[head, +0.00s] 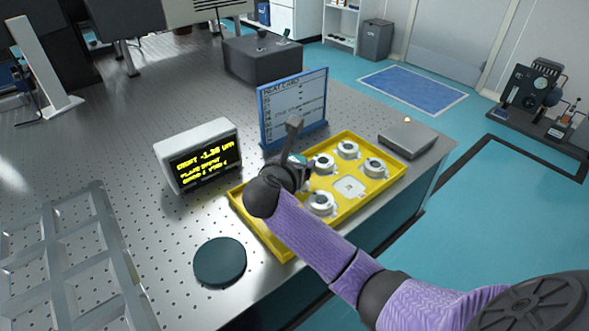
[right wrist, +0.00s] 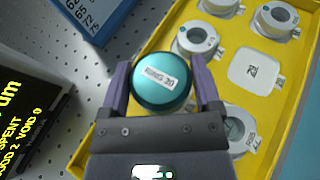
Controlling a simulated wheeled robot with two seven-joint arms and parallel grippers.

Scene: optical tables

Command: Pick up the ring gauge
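The ring gauge (right wrist: 162,80) is a round teal piece with a white label reading "RING 30". In the right wrist view it sits between the two purple fingers of my right gripper (right wrist: 162,85), which touch its sides; it covers part of the tray's left wall and appears raised. In the head view my right gripper (head: 298,170) is over the left part of the yellow tray (head: 270,243), and the dark wrist hides most of the gauge. My left gripper is out of view.
Several white round holders (head: 347,149) and a square white plate (head: 349,188) occupy the tray. A display box (head: 198,155) and blue-framed board (head: 293,108) stand behind and left. A dark round pad (head: 220,262), grey rack (head: 70,245) and grey box (head: 407,139) are nearby.

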